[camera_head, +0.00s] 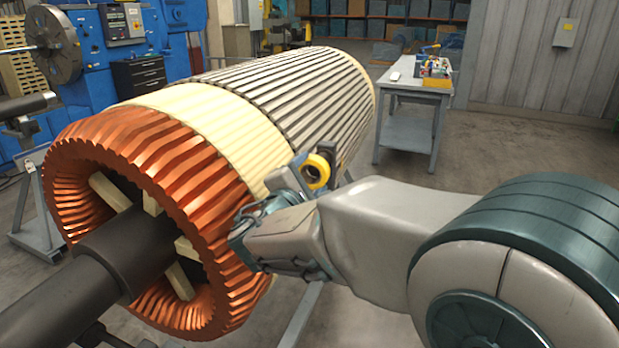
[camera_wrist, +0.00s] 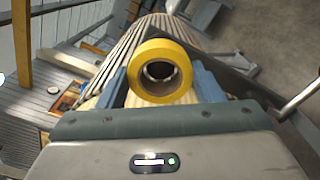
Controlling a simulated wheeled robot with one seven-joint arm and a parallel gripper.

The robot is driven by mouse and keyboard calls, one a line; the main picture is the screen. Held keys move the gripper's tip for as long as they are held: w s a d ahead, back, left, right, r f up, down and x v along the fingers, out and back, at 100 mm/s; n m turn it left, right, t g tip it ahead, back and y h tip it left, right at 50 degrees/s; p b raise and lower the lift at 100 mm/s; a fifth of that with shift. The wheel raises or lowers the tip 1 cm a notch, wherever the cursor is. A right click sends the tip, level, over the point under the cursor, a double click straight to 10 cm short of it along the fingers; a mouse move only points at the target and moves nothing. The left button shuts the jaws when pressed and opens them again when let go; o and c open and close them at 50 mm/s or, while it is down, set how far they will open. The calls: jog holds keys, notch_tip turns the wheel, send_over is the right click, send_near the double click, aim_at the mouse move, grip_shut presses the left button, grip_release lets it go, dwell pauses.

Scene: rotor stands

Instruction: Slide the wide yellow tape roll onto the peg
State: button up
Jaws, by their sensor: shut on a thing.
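The wide yellow tape roll (camera_wrist: 160,49) is between the blue fingers of my gripper (camera_wrist: 160,85), with its open core facing the wrist camera. My gripper is shut on it. In the head view the yellow roll (camera_head: 328,163) shows beyond my wrist, in front of the right side of the large rotor. I cannot clearly make out the peg. A dark bar (camera_wrist: 222,72) runs behind the roll to the right in the wrist view, and a bright metal rod (camera_wrist: 303,97) shows at the right edge. I cannot tell if either belongs to the peg.
The large rotor with copper end windings (camera_head: 150,150) fills the left and middle, close to my arm. A grey trolley (camera_head: 408,88) with a yellow bin (camera_head: 436,82) stands behind on the right. Blue machinery (camera_head: 95,70) is at back left. Open floor lies right of the trolley.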

aim_at(315, 171)
jog(key=shift+w, duration=0.15)
jog(key=shift+b+x, duration=0.8)
jog(key=shift+x, duration=0.45)
jog(key=shift+w+d, duration=0.1)
jog(key=shift+w, duration=0.1)
jog(key=shift+b+x, duration=0.4)
jog(key=shift+x, duration=0.45)
jog(key=o, duration=1.3)
